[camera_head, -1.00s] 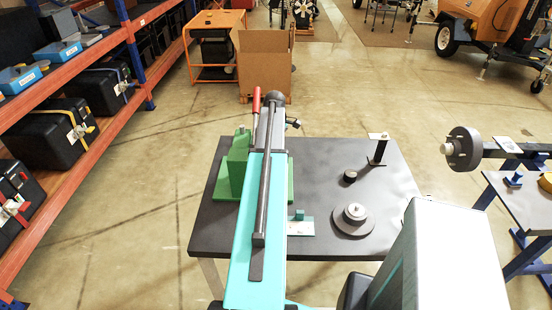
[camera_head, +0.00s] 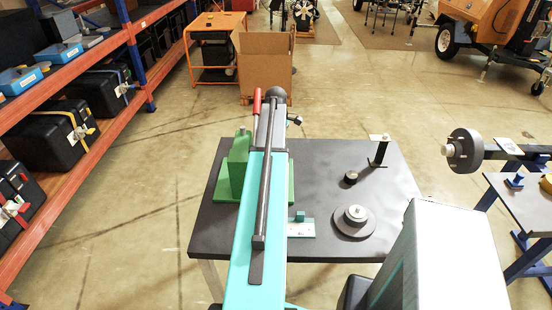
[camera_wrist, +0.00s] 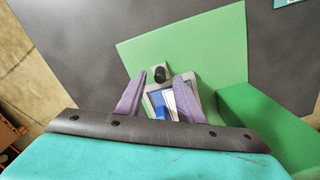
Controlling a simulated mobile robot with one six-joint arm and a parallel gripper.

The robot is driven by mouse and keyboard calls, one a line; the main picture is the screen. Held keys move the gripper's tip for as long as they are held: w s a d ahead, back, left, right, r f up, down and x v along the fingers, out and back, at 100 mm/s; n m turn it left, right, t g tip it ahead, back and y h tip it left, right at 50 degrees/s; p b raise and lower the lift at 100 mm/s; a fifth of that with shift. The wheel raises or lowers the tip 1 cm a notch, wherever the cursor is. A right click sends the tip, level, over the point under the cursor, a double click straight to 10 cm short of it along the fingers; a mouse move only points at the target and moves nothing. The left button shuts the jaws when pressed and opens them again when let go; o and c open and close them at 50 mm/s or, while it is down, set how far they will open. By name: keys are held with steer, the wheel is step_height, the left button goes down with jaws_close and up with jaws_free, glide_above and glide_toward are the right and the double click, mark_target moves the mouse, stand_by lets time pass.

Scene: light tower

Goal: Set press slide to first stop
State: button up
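The green press (camera_head: 238,165) stands on its green base plate at the table's left, partly hidden by my teal arm. A red-handled lever (camera_head: 257,101) rises beside my arm's far end. In the wrist view my gripper (camera_wrist: 161,78) has two purple-grey fingers apart over the green plate (camera_wrist: 205,50). A black round-topped knob (camera_wrist: 160,74) lies between the fingertips in the picture. Nearer, a grey-framed part with blue and white faces (camera_wrist: 168,101) shows between the fingers. I cannot tell whether either finger touches it, nor which part is the slide. The fingers are hidden in the head view.
The dark table (camera_head: 325,165) also holds a pale plate with a small teal block (camera_head: 300,217), a stepped grey disc (camera_head: 354,220), a small black knob (camera_head: 351,177) and a black post (camera_head: 379,151). Shelves (camera_head: 110,130) stand at left; a blue-legged table (camera_head: 525,195) at right.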

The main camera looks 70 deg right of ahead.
step_height(320, 180, up, 12)
steer(key=b, duration=0.3)
steer(key=shift+s, duration=0.15)
stand_by(0.4)
steer(key=shift+d, duration=0.1)
